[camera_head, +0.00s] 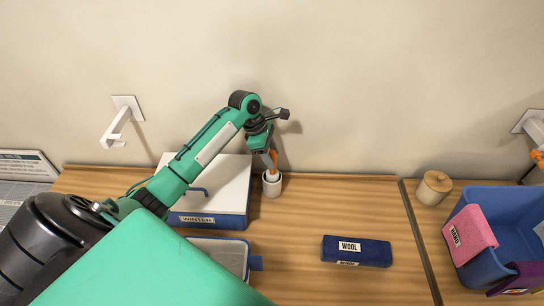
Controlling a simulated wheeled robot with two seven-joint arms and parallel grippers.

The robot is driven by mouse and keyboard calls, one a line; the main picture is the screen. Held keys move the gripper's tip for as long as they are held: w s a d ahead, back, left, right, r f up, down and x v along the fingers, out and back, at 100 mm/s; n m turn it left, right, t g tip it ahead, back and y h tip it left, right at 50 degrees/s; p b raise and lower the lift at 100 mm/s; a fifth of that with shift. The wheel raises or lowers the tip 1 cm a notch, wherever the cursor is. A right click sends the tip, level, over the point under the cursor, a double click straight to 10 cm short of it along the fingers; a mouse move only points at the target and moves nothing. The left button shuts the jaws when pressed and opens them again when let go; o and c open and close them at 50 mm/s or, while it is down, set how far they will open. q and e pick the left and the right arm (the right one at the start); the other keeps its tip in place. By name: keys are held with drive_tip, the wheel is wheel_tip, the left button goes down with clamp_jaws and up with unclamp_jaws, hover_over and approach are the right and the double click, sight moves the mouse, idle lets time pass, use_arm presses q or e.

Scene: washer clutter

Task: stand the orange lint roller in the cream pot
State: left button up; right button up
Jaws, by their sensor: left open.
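The cream pot (272,191) stands upright on the wooden top near the wall, right of the white-lidded box. The orange lint roller (274,158) is upright at the pot, its lower end inside the rim as far as I can see. My left gripper (270,161) comes down from above at the roller, just over the pot. Its jaws are open around or right beside the roller; they are too small to tell which. The arm partly hides the roller's upper part. My right gripper is out of view.
The box marked WINTER (238,222) is close left of the pot. A blue WOOL case (357,251) lies front right. A wooden-lidded jar (434,187) and a blue bin (492,263) with cloths stand at the right. A white hook (121,122) is on the wall. The wood right of the pot is clear.

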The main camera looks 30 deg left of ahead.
use_arm(q)
drive_tip(key=b+v, duration=0.3)
drive_tip(key=v, duration=1)
idle(0.5)
